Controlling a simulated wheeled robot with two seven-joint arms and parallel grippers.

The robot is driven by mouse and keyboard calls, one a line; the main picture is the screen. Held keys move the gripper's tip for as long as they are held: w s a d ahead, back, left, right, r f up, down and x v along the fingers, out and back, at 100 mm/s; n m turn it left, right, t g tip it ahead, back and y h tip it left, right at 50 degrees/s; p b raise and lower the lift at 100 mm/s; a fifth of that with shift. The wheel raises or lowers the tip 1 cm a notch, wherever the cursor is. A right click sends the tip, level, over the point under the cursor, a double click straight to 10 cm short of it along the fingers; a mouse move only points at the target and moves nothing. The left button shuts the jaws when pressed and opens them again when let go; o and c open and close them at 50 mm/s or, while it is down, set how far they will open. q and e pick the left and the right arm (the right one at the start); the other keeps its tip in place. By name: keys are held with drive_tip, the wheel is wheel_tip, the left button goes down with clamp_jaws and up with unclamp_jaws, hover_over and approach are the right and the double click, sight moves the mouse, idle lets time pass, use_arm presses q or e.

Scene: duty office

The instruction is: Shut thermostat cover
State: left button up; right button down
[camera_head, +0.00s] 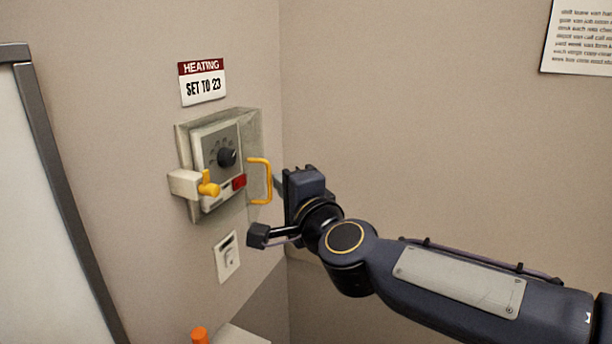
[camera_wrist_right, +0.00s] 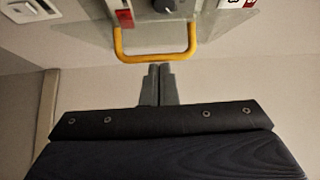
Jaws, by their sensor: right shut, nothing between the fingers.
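The thermostat (camera_head: 222,137) is a pale box with a dark dial on the left wall. Its clear cover (camera_head: 253,135) appears to stand open at the right side, with a yellow handle (camera_head: 269,180) at its edge; how far it is swung is hard to tell. A cream block with a yellow latch (camera_head: 208,187) sits at the left. My right gripper (camera_head: 279,184) is shut and empty, just right of the handle. In the right wrist view its closed fingers (camera_wrist_right: 160,68) point at the handle (camera_wrist_right: 155,55); whether they touch is unclear. My left gripper is out of view.
A heating sign (camera_head: 202,82) hangs above the thermostat and a light switch (camera_head: 227,256) is below. The room corner is just right of the cover. A framed board (camera_head: 45,150) stands at the left, and an orange-topped object (camera_head: 199,335) is low down.

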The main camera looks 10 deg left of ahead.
sight(247, 184)
drive_tip(key=a, duration=0.2)
drive_tip(key=s+a+p, duration=0.1)
drive_tip(key=a, duration=0.1)
drive_tip(key=shift+s+r, duration=0.1)
drive_tip(key=shift+s, duration=0.05)
drive_tip(key=shift+s+a+p, duration=0.15)
drive_tip(key=shift+a+p, duration=0.5)
drive_tip(key=shift+a+m+t+h+p, duration=0.45)
drive_tip(key=shift+a+m+t+h, duration=0.2)
drive_tip(key=shift+h, duration=0.35)
